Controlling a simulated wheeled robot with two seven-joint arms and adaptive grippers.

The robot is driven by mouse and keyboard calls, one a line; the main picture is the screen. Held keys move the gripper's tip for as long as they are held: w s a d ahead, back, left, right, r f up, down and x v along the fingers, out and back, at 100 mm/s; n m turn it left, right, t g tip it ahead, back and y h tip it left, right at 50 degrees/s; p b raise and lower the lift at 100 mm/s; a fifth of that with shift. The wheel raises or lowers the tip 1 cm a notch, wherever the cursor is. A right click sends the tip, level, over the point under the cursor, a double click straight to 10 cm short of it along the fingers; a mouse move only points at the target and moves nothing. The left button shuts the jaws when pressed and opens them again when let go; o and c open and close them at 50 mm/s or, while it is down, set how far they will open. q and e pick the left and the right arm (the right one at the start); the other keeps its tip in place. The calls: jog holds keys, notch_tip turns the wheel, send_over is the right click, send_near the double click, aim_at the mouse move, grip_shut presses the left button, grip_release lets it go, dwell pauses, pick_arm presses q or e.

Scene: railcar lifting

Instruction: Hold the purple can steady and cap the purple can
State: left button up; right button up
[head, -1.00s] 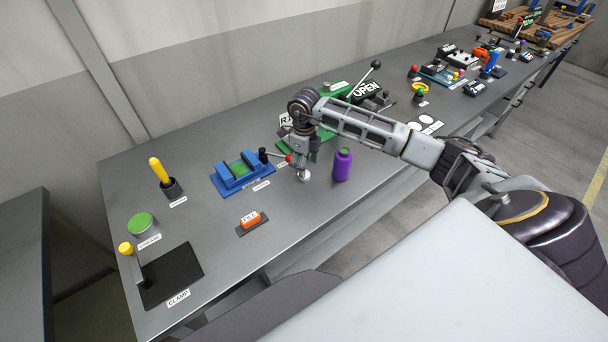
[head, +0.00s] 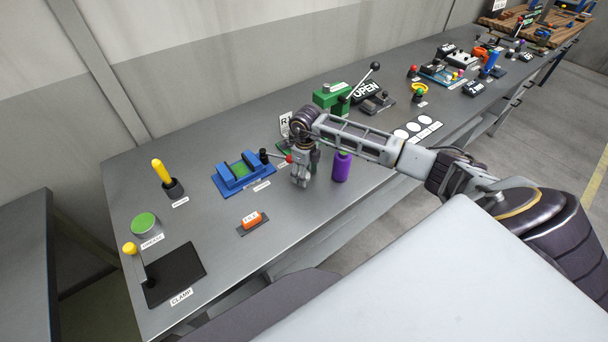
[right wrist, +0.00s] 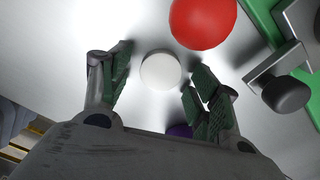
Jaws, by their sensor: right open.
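The purple can (head: 341,168) stands upright on the grey bench, near its front edge. A sliver of purple (right wrist: 180,130) shows low in the right wrist view, mostly hidden behind a finger. My right gripper (head: 301,182) points down just left of the can in the head view, apart from it. In the right wrist view its fingers (right wrist: 160,92) are open on either side of a small round white cap (right wrist: 161,70), with gaps visible at both sides. The cap is hidden by the gripper in the head view. My left gripper is not in view.
A red ball knob (right wrist: 203,20) sits close beyond the fingers. A blue vise-like fixture (head: 238,173) and an orange block (head: 251,220) stand to the left. A green machine (head: 332,96) is behind. Bare bench (head: 300,225) lies in front of the gripper.

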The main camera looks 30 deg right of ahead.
dwell(0.4)
jog(key=c, duration=0.8)
jog(key=shift+r, duration=0.1)
jog(key=shift+r+b, duration=0.95)
jog(key=shift+r, duration=3.95)
